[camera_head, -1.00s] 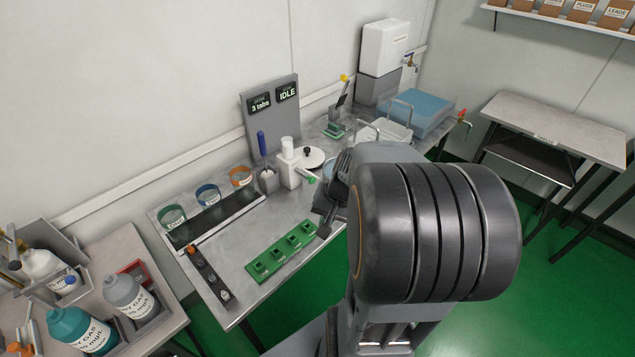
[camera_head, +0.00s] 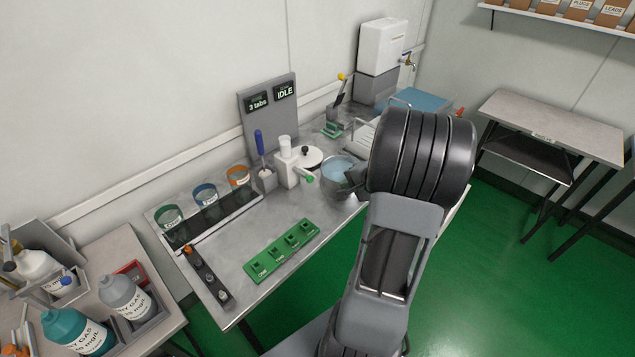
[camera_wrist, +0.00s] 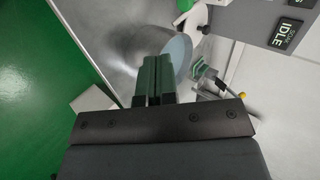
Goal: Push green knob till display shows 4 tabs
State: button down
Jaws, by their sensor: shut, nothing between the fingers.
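The green knob (camera_head: 310,177) sticks out on the right of the white dispenser (camera_head: 286,168) in the head view. A green end, likely the same knob, shows at the top of the wrist view (camera_wrist: 185,5). The left display (camera_head: 258,103) on the grey panel reads "3 tabs". The right display (camera_head: 285,92) reads "IDLE", and it also shows in the wrist view (camera_wrist: 285,35). My gripper (camera_wrist: 158,62) is shut and empty in the wrist view, with its green fingertips together. It stands right of the knob, apart from it, partly hidden by my arm in the head view.
A bowl of blue liquid (camera_head: 338,170) stands between the knob and my gripper.

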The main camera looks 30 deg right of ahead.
aim_at(308, 178)
jog(key=x, duration=1)
jog(key=shift+s, duration=0.1)
jog(key=shift+w+a+p, duration=0.25)
jog(key=shift+w+p, duration=0.15)
jog(key=shift+w, duration=0.6)
jog(key=shift+w+a+p, duration=0.25)
jog(key=shift+w+p, duration=0.15)
jog(key=shift+w, duration=0.6)
jog(key=w+b, duration=0.1)
jog(key=w, duration=0.1)
jog(key=w+a+b, duration=0.1)
jog(key=w+b, duration=0.1)
jog(key=w, duration=0.1)
jog(key=shift+w+f, duration=0.1)
jog(key=shift+w+a, duration=0.15)
jog(key=shift+w, duration=0.2)
